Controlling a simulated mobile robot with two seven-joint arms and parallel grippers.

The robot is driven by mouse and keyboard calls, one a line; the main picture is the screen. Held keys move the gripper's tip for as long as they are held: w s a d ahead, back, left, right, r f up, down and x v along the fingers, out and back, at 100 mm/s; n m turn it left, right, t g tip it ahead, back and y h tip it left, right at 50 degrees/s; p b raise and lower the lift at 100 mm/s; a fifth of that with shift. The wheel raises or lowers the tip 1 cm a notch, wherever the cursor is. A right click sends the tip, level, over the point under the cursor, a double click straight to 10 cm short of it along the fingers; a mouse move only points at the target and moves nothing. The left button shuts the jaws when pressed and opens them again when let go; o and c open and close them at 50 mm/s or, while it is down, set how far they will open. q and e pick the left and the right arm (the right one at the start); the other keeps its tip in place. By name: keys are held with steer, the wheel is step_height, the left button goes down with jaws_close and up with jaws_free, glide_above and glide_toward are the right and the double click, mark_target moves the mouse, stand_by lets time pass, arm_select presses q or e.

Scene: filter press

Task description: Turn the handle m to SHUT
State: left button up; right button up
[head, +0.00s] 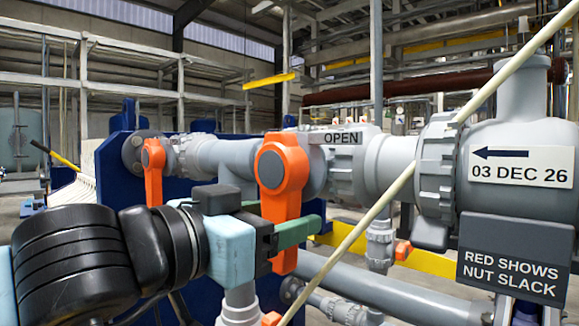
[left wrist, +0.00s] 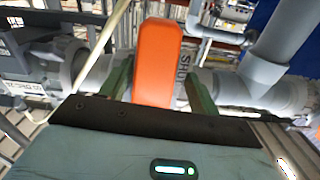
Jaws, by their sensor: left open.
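The large orange handle (head: 284,170) hangs from its round hub on the grey pipe, pointing down. A label reading OPEN (head: 342,137) is on the pipe just right of the hub. In the left wrist view the handle (left wrist: 157,62) stands between my green fingers, and a label reading SHUT (left wrist: 183,68) shows partly behind it. My left gripper (head: 290,228) is open at the handle's lower half, with one finger on each side; I cannot tell whether either touches. In the left wrist view the gripper (left wrist: 157,80) has a gap beside the handle. My right gripper is out of view.
A smaller orange handle (head: 153,170) hangs to the left. A thin pale rod (head: 385,200) crosses diagonally right of my gripper. Tags reading 03 DEC 26 (head: 518,173) and RED SHOWS NUT SLACK (head: 513,262) are at right. Lower pipes (head: 375,292) run below.

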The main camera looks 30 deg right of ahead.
arm_select(q)
steer(key=v, duration=0.7)
steer(key=shift+b, duration=0.45)
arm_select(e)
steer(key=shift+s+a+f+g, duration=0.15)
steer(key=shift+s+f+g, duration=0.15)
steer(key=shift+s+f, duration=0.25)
arm_select(q)
steer(key=shift+d, duration=0.1)
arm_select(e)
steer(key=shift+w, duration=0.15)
